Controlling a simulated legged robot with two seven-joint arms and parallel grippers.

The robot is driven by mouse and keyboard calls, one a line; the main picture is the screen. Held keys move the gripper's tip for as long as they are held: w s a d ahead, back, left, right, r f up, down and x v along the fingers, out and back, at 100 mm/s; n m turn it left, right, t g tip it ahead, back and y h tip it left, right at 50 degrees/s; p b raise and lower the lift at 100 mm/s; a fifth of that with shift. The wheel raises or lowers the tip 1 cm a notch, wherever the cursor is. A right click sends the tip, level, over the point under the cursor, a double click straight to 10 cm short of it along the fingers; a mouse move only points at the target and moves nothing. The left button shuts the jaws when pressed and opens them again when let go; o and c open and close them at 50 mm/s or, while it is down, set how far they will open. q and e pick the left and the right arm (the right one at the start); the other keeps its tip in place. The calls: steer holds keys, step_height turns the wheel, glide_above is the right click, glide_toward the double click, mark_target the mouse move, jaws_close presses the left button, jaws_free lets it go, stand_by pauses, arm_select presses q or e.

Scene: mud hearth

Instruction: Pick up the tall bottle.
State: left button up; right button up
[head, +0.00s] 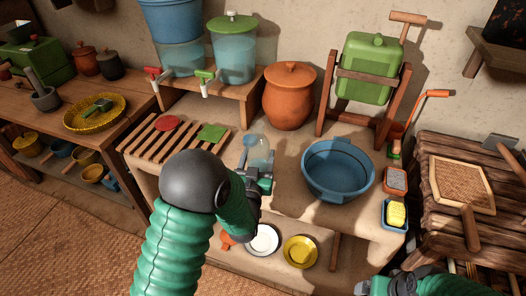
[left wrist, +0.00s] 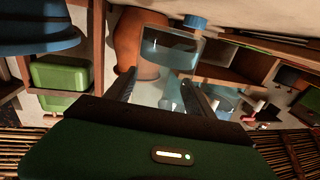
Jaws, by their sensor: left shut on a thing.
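The tall bottle (head: 261,150) is clear, with a blue cap, and is at the middle of the earthen counter in the head view. My left gripper (head: 258,174) is shut on it. The left wrist view shows the bottle (left wrist: 168,58) between the two dark fingers (left wrist: 160,92), with its blue cap (left wrist: 196,21) at the upper right and water inside. My left arm hides part of the bottle's lower end, and I cannot tell whether its base touches the counter. My right gripper (head: 385,284) is at the bottom right edge, partly cut off, and its fingers are unclear.
A blue basin (head: 338,171) stands right of the bottle and a slatted wooden rack (head: 160,145) lies left. An orange clay pot (head: 289,96) and a green jerrycan (head: 368,68) on a wooden stand are behind. Plates (head: 300,251) lie below the counter's front edge.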

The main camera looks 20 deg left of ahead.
arm_select(q)
steer(key=s, duration=0.2)
steer(key=s+a, duration=0.1)
steer(key=s, duration=0.4)
steer(key=shift+a+r+p, duration=0.25)
steer(key=shift+r+p, duration=0.05)
steer(key=shift+r, duration=0.1)
steer(key=s+p, duration=0.1)
steer(key=p, duration=0.1)
steer(key=s+p, duration=0.2)
steer(key=p, duration=0.1)
steer(key=s+a+p, duration=0.1)
steer(key=s+p, duration=0.1)
steer(key=shift+r+p, duration=0.25)
steer(key=shift+p, duration=0.15)
